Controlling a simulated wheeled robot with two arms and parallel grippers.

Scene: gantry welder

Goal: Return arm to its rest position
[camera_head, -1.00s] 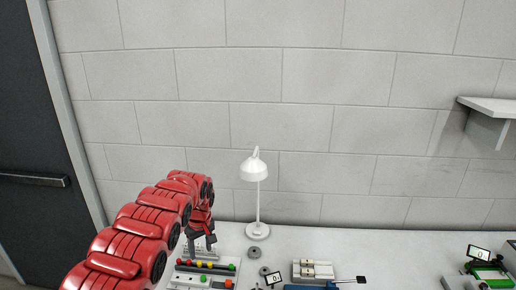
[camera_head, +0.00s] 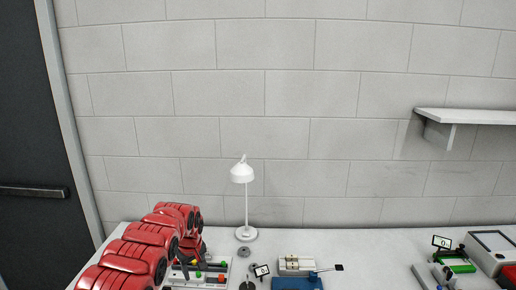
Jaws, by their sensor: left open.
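My red left arm comes in from the lower left of the head view and reaches over the left end of the white bench (camera_head: 350,247). Its left gripper (camera_head: 184,265) points down at the left end of a panel (camera_head: 219,279) with coloured buttons. The fingers are small, dark and partly covered by my arm. I see nothing held in them. I cannot tell whether they touch the panel. My right gripper is out of view.
A white lamp (camera_head: 243,174) stands behind the panel. A blue device with a lever (camera_head: 298,281) is at the front middle, with a small display (camera_head: 262,270) beside it. A green device (camera_head: 458,264) is at right. A shelf (camera_head: 470,116) juts from the wall. A dark door (camera_head: 25,130) is at left.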

